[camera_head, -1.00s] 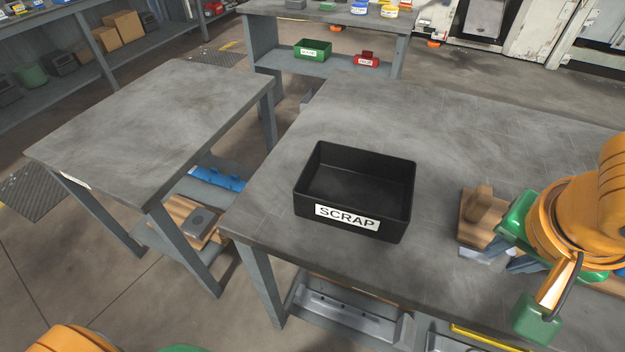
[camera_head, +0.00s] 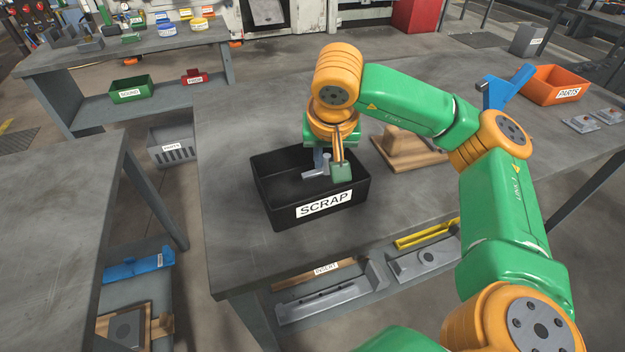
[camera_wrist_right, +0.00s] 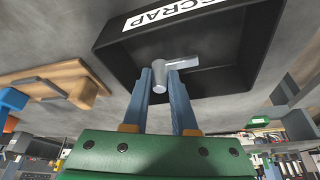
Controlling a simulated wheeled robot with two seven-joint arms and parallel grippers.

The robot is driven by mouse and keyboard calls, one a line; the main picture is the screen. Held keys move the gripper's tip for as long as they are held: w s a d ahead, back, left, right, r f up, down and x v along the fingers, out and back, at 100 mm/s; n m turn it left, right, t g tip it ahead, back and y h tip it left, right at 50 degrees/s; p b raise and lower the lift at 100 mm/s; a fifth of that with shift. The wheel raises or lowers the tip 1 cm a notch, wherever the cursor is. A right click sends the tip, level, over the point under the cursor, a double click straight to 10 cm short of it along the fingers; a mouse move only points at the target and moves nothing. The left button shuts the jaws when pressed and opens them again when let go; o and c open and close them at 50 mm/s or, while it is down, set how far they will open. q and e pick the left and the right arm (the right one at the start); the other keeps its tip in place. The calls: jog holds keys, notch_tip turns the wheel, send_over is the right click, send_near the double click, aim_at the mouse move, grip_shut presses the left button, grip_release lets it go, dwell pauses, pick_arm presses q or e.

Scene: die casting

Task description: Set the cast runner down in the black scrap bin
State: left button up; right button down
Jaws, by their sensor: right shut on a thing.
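The black scrap bin (camera_head: 268,205) stands on the grey workbench with its white SCRAP label facing me. My right gripper (camera_head: 320,163) is over the bin, pointing down into its opening. It is shut on the cast runner (camera_head: 316,173), a small silver-grey piece with a round stub and a side bar. In the right wrist view, the blue fingers (camera_wrist_right: 166,90) grip the runner (camera_wrist_right: 178,66) in front of the bin's dark inside (camera_wrist_right: 205,50). I cannot tell whether the runner touches the bin floor. My left gripper is not in view.
A wooden fixture block (camera_head: 408,150) sits right of the bin. A blue bracket (camera_head: 507,88) and an orange PARTS bin (camera_head: 556,86) stand farther right. Shelves below hold a green bin (camera_head: 130,89) and metal die parts (camera_head: 330,296). The bench left of the bin is clear.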

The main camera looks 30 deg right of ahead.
aim_at(318, 172)
jog(key=f, duration=0.1)
jog(key=w+f, duration=0.1)
jog(key=f, duration=0.1)
jog(key=w+f, duration=0.1)
jog(key=f, duration=0.1)
jog(key=shift+a+f, duration=0.1)
jog(key=shift+a, duration=0.15)
jog(key=shift+f, duration=0.25)
jog(key=c, duration=1.2)
grip_release()
jog(key=shift+f+b, duration=0.2)
jog(key=shift+b, duration=0.1)
jog(key=o, duration=0.5)
jog(key=shift+r, duration=0.25)
jog(key=p+v, duration=0.1)
jog(key=v, duration=1.1)
jog(key=shift+p, duration=0.3)
